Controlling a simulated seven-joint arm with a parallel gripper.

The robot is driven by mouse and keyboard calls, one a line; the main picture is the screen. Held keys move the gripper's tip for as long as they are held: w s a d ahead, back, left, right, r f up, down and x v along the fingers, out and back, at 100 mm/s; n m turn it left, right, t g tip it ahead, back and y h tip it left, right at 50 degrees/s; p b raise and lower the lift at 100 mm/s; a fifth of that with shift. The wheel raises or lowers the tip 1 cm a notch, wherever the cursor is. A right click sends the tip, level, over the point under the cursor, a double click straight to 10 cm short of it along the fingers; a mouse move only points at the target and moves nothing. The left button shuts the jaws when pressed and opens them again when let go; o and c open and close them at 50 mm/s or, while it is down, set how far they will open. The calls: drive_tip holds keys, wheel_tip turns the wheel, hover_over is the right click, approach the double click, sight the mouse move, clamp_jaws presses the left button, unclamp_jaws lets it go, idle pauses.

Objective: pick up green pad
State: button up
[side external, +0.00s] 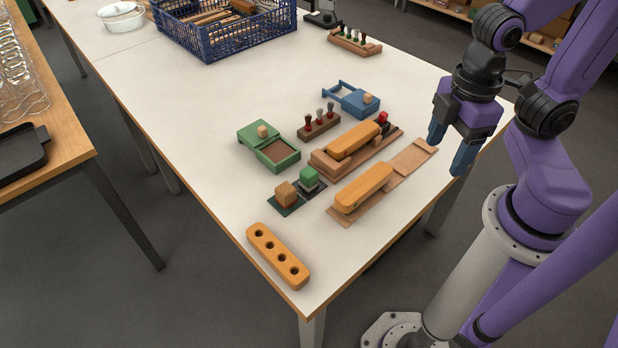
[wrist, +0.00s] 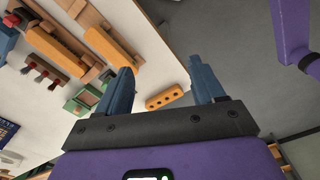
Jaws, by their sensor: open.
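In the side external view, a green block (side external: 308,176) stands on a dark grey mat near the middle of the table. Beside it, a ribbed wooden block (side external: 286,194) sits on a flat dark green square (side external: 288,209), covering most of it. I cannot tell which of the two green items is the pad. My gripper (side external: 447,157) is open and empty past the table's right edge, well right of both. In the wrist view my open gripper (wrist: 160,70) has nothing between its fingers; small green items (wrist: 84,101) show left of them.
A green box (side external: 262,133), tufted brushes in a brown holder (side external: 319,123), a blue box (side external: 358,101) and orange bars on wooden bases (side external: 362,187) crowd the middle. An orange bar with holes (side external: 278,256) lies at the near corner.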

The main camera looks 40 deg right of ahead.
drive_tip(key=w+a+f+n, duration=0.1)
drive_tip(key=w+a, duration=0.2)
drive_tip(key=w, duration=0.4)
drive_tip(key=w+a+f+n, duration=0.1)
drive_tip(key=w+a+n, duration=0.15)
drive_tip(key=w, duration=0.45)
drive_tip(key=n, duration=0.2)
approach(309, 171)
drive_tip(key=f, duration=1)
drive_tip(key=shift+a+f, duration=0.2)
drive_tip(key=shift+f, duration=0.15)
drive_tip(key=c, duration=1)
